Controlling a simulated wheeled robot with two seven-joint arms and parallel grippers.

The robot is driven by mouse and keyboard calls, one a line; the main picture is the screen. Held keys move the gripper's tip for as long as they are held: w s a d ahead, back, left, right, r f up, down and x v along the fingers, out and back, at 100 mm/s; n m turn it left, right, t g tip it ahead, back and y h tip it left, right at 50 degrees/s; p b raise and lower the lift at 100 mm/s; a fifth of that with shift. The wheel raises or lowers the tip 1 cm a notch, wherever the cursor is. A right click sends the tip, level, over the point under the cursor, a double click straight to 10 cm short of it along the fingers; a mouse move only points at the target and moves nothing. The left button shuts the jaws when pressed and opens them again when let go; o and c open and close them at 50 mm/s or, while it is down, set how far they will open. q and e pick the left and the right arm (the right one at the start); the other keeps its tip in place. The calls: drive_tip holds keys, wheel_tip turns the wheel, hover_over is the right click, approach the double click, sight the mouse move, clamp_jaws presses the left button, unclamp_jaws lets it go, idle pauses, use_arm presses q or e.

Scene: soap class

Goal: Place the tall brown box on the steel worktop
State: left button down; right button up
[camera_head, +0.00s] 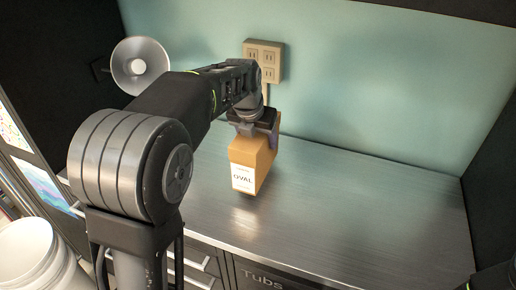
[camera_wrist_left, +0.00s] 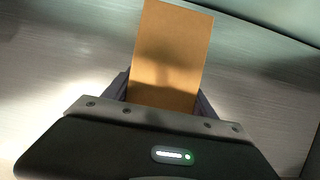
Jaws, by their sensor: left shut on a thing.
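The tall brown box (camera_head: 262,158) is orange-brown with a white label reading "OVAL" on its front. It is at or just above the steel worktop (camera_head: 350,205); I cannot tell whether its base touches. My left gripper (camera_head: 262,128) comes from above and is shut on the box's upper part. In the left wrist view the box (camera_wrist_left: 172,55) stands out between the fingers of the left gripper (camera_wrist_left: 163,95), with the brushed steel worktop (camera_wrist_left: 60,60) behind it. The fingers hide part of the box's top.
A beige outlet plate (camera_head: 263,58) is on the teal wall behind the box. A wall lamp (camera_head: 140,66) is at the back left. White buckets (camera_head: 35,255) stand at the lower left. Drawers are below the front edge. The worktop's right side is clear.

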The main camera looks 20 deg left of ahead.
sight(257, 150)
use_arm(q)
drive_tip(key=shift+f, duration=1.8)
drive_tip(key=shift+f, duration=0.1)
drive_tip(key=shift+c, duration=1.4)
unclamp_jaws()
drive_tip(key=shift+s+r, duration=0.15)
drive_tip(key=shift+r, duration=0.4)
drive_tip(key=p+v, duration=0.1)
drive_tip(key=v, duration=1)
drive_tip(key=shift+p, duration=0.3)
